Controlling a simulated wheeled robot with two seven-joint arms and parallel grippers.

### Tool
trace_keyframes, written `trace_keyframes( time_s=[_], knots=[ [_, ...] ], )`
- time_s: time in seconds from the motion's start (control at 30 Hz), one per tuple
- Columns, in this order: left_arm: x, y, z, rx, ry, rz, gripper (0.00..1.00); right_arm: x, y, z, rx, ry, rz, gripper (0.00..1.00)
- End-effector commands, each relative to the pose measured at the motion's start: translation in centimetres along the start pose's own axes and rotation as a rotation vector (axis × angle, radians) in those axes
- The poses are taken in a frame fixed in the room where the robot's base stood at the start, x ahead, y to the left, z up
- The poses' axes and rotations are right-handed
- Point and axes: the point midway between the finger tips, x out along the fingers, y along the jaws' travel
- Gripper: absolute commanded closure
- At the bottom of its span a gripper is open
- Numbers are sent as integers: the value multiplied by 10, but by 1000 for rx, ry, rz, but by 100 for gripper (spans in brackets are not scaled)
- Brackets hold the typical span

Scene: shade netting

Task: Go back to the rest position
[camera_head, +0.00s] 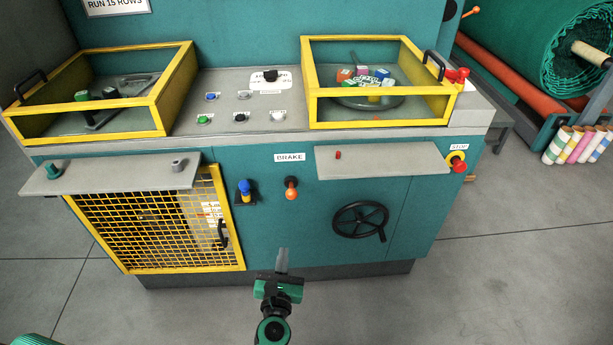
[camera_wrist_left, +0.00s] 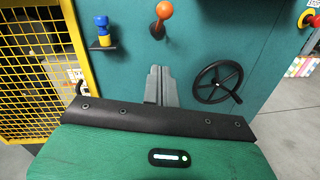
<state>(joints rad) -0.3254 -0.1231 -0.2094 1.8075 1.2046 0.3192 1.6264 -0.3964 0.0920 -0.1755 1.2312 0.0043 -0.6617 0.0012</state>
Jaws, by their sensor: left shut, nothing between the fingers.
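My left gripper (camera_head: 283,262) shows at the bottom middle of the head view, in front of the lower teal front of the machine (camera_head: 330,240). Its grey fingers are together with nothing between them. In the left wrist view the shut fingers (camera_wrist_left: 160,86) point at the teal panel, below the orange-knobbed brake lever (camera_wrist_left: 164,12) and left of the black handwheel (camera_wrist_left: 217,84). The fingers appear apart from both. My right gripper is in neither view.
Two grey shelves (camera_head: 382,160) jut from the machine front. A yellow mesh door (camera_head: 150,225) is at left, a red stop button (camera_head: 457,166) at right. Yellow-framed guards (camera_head: 380,120) stand on top. A green netting roll (camera_head: 575,50) is at far right. Grey floor (camera_head: 480,290) is clear in front.

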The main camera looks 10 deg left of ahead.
Motion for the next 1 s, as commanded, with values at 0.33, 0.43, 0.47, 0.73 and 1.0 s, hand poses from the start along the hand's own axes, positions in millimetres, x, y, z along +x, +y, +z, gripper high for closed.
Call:
trace_keyframes(
  time_s=[0.33, 0.43, 0.47, 0.73, 1.0],
  knots=[
    [-13, -24, -60, 388, 78, -134, 100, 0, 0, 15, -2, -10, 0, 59],
    [-36, -39, -119, 747, 129, -289, 100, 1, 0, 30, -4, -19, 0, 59],
    [-45, -43, -139, 859, 140, -345, 100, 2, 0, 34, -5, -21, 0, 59],
    [-166, -30, -303, 1751, 107, -955, 100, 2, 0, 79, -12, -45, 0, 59],
    [-319, 44, -407, 2296, -203, -1685, 100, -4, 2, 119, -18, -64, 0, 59]
  ],
)
